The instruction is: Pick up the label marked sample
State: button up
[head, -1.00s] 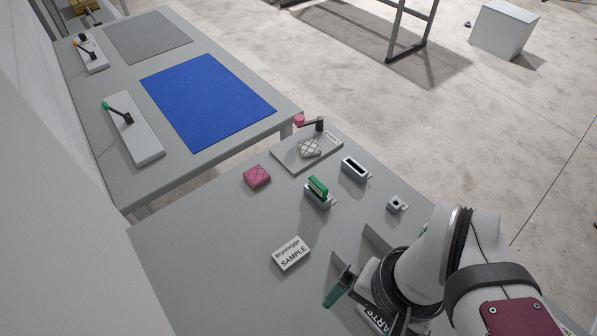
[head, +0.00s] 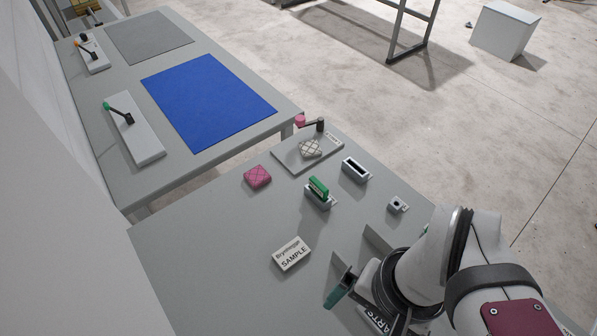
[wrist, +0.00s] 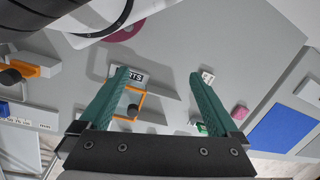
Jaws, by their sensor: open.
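The white label marked SAMPLE (head: 292,254) lies flat on the grey table, left of my gripper in the head view. In the wrist view a small white piece with dark marks (wrist: 207,75), apparently this label, shows just right of the right fingertip. My gripper (wrist: 158,77) has two teal fingers spread wide with nothing between them but table and background items. In the head view only one teal finger (head: 340,289) shows clearly, apart from the label; my wrist hides the rest.
A pink quilted patch (head: 257,177), a green piece in a grey holder (head: 318,187), a dark-slotted block (head: 355,169) and a small socket block (head: 397,204) stand beyond the label. A thin upright plate (head: 377,240) stands near my wrist. Table left of the label is clear.

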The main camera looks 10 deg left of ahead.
jog(key=w+a+n+h, duration=0.1)
jog(key=w+a+n, duration=0.2)
jog(key=w+n, duration=0.75)
jog(key=n, duration=2.1)
send_over(291, 253)
notch_tip(291, 253, down, 5)
jog(key=shift+n+h, duration=0.4)
jog(key=shift+n, duration=0.15)
notch_tip(291, 253, down, 17)
jog(key=shift+r, duration=0.2)
jog(key=c, duration=1.4)
jog(key=shift+c, duration=0.2)
jog(key=shift+r, duration=0.2)
